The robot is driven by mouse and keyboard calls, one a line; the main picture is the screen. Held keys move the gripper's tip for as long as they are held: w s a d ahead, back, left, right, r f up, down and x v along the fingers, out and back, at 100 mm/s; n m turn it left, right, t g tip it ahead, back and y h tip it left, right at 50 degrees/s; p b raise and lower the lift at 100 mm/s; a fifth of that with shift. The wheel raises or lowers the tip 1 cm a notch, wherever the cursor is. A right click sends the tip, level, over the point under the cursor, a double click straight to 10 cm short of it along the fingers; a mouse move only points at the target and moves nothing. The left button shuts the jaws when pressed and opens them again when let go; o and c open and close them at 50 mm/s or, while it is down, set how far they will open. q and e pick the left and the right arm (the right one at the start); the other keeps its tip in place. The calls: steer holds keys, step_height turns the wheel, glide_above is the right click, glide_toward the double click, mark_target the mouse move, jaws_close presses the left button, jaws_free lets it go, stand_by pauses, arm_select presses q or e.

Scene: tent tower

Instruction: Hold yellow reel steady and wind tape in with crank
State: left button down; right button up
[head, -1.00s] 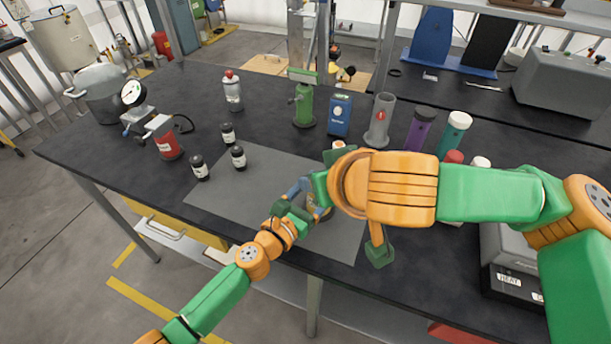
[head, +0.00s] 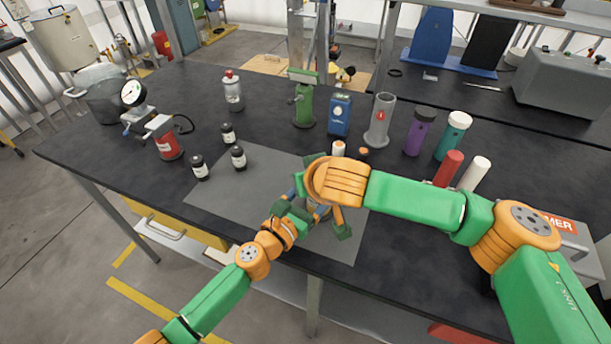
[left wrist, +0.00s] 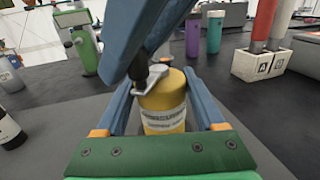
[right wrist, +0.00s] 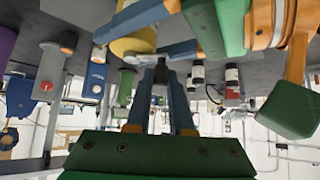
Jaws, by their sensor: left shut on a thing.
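The yellow reel (left wrist: 165,100) stands upright between the blue fingers of my left gripper (left wrist: 165,92), which is shut on its sides. The reel has a pale printed label on its front. A metal crank (left wrist: 152,80) lies across its top, with a dark knob standing up from it. My right gripper (right wrist: 160,86) comes in from above and its close-set fingers are around the dark knob (right wrist: 160,88). In the right wrist view the reel (right wrist: 132,42) appears at the top. In the head view my arms mostly hide the reel and crank. I cannot make out the tape.
A grey mat (head: 225,190) lies under the work. Several small dark bottles (head: 238,158) stand to the left. A green device (head: 303,102), a blue box (head: 340,115) and a grey cylinder (head: 381,120) stand behind. Red (head: 449,168) and white tubes stand right.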

steer(key=shift+a+m+h, duration=0.1)
steer(key=shift+m+h, duration=0.2)
jaws_close()
steer(key=shift+w+a+m+t+h, duration=0.15)
steer(key=shift+w+m+h, duration=0.15)
steer(key=shift+m+h, duration=0.55)
steer(key=shift+w+a+m+t+h, duration=0.1)
steer(key=shift+w+m+h, duration=0.35)
steer(key=shift+m, duration=0.55)
steer(key=shift+w+a+m+t+h, duration=0.1)
steer(key=shift+w+m+t+h, duration=0.1)
steer(key=shift+m+h, duration=0.7)
steer(key=o, duration=0.8)
jaws_free()
steer(key=shift+c, duration=0.2)
